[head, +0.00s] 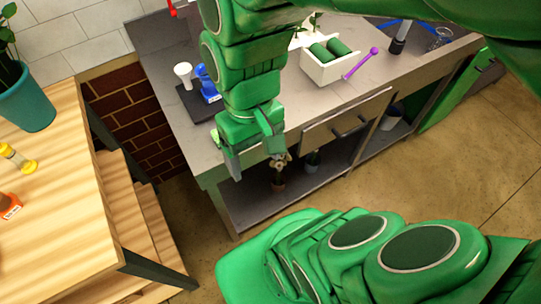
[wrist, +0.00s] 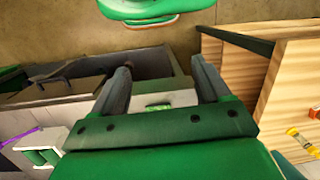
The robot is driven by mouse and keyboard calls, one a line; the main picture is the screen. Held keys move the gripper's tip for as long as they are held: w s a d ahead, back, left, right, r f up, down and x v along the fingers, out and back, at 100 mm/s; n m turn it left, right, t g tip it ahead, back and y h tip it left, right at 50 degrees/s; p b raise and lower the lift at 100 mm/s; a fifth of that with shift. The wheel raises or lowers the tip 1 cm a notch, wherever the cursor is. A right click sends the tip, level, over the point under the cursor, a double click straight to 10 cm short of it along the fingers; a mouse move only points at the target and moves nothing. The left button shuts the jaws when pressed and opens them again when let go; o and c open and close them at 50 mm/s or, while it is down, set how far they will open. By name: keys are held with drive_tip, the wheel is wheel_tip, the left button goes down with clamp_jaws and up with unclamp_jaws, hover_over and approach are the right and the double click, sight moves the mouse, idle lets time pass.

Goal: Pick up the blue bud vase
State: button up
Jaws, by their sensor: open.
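A small blue object with a white label, which looks like the blue bud vase (head: 207,83), stands on a dark mat (head: 191,107) at the left end of the grey counter in the head view. My gripper (head: 254,158) hangs to the right of it and nearer the camera, by the counter's front edge. It is open and empty, fingers pointing down. In the wrist view my gripper (wrist: 162,75) shows two spread fingers with nothing between them. I cannot make out the blue vase in the wrist view.
A white cup-like item (head: 183,71) stands left of the vase. A white bin with green rolls (head: 328,72) and a purple tool (head: 361,64) lie farther right on the counter (head: 300,108). A wooden table (head: 65,190) stands at left. Potted plants sit on the shelf below.

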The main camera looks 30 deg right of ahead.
drive_tip(key=w+a+r+n+t+y, duration=0.15)
drive_tip(key=w+n+y, duration=0.3)
drive_tip(key=w, duration=0.45)
drive_tip(key=w+a+r+n+y, duration=0.25)
drive_tip(key=w+n, duration=0.25)
drive_tip(key=w, duration=0.5)
drive_tip(key=w+d+f+n+t+y, duration=0.3)
drive_tip(key=w+d+t+y, duration=0.2)
drive_tip(key=w+d, duration=1.05)
approach(209, 84)
wheel_tip(209, 84, up, 3)
drive_tip(key=w, duration=0.2)
drive_tip(key=shift+f+x, duration=0.2)
drive_tip(key=shift+x, duration=0.85)
drive_tip(key=shift+t, duration=0.25)
drive_tip(key=shift+x, duration=2.95)
drive_tip(key=shift+f, duration=0.1)
clamp_jaws()
